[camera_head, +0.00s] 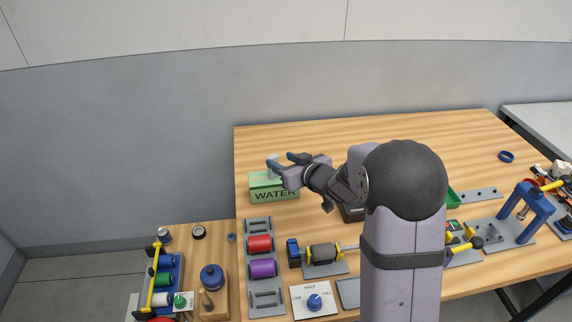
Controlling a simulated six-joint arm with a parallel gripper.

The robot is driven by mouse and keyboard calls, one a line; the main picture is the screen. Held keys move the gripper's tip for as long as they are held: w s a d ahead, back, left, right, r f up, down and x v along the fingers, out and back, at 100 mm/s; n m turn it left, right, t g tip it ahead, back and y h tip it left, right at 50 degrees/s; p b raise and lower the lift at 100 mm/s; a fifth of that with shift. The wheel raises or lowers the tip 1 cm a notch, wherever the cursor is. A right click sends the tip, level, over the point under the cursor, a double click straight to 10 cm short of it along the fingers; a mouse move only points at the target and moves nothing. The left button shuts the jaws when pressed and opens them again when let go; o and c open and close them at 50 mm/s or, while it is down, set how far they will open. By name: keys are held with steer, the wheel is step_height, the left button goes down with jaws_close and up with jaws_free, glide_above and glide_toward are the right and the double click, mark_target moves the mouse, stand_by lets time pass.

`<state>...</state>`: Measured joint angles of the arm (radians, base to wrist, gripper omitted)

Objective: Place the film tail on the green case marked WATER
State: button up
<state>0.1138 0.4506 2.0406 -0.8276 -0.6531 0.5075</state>
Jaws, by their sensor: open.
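The green case (259,193) marked WATER sits at the back left of the wooden table, its label facing me. My gripper (281,162) is just above and behind the case's top, reaching in from the right, with its jaws open. A small pale grey-blue piece (273,172) shows at the fingertips, over the top of the case. It may be the film tail, but it is too small to tell. I cannot tell whether it touches the case or a finger. My arm hides part of the table right of the case.
A grey rack (258,224) with red and purple rolls stands in front of the case. A roller device (322,253) and a dial plate (314,300) are nearby. A blue press frame (533,214) stands at the right. The table's back strip is clear.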

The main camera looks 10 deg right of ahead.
steer(key=shift+v, duration=0.8)
